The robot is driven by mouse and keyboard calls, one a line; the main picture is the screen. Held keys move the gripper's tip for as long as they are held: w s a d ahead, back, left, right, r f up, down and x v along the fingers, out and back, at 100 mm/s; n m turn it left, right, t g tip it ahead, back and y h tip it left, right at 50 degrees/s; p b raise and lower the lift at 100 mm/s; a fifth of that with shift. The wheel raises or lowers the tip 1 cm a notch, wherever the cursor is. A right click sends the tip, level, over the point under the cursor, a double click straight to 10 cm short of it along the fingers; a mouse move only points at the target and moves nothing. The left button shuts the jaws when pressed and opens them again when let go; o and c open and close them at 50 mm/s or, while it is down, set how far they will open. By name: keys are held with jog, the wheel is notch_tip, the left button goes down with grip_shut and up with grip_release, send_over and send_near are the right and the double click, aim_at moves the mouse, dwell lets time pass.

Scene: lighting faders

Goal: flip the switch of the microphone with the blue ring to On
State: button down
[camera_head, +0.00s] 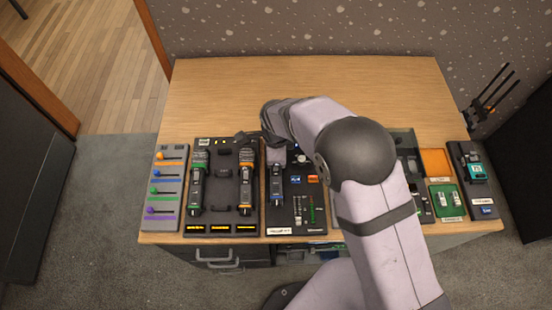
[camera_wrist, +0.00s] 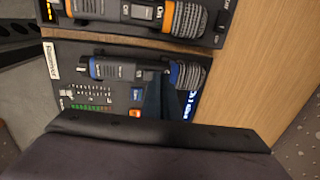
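The microphone with the blue ring (camera_wrist: 176,72) lies on a dark mixer panel in the wrist view, its grey mesh head to the right. Its dark body carries white lettering, with "On" readable near the switch area. In the head view its body (camera_head: 276,187) lies lengthwise, with its head end hidden by my arm. My gripper (camera_wrist: 161,82) shows as a narrow dark wedge with the fingertips together, over the body just left of the ring. I cannot tell whether they touch it. The switch itself is partly hidden by the fingers.
A microphone with an orange ring (camera_head: 246,180) and one with a green ring (camera_head: 197,180) lie in a dock at left. A fader board (camera_head: 168,188) stands at far left. An orange tray (camera_head: 435,162) and a dark panel lie at right. The desk's back is clear.

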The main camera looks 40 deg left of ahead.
aim_at(275, 170)
jog(key=shift+s+d+f, duration=0.1)
jog(key=shift+d+f, duration=0.1)
jog(key=shift+f, duration=0.1)
jog(key=shift+s+d, duration=0.55)
notch_tip(275, 170, up, 5)
jog(key=p, duration=0.3)
jog(key=shift+s+r+p, duration=0.1)
jog(key=shift+r+p, duration=0.05)
jog(key=shift+p, duration=0.25)
jog(key=shift+r+b, duration=0.3)
jog(key=shift+b, duration=0.55)
notch_tip(275, 170, up, 9)
jog(key=b, duration=0.2)
jog(key=shift+s+d+f, duration=0.2)
jog(key=shift+s+d, duration=0.15)
jog(key=shift+s, duration=0.05)
jog(key=shift+f+b, duration=0.15)
jog(key=shift+b, duration=0.4)
jog(key=b, duration=0.3)
jog(key=shift+w+a+f, duration=0.1)
jog(key=shift+w+a, duration=0.15)
jog(key=shift+a, duration=0.05)
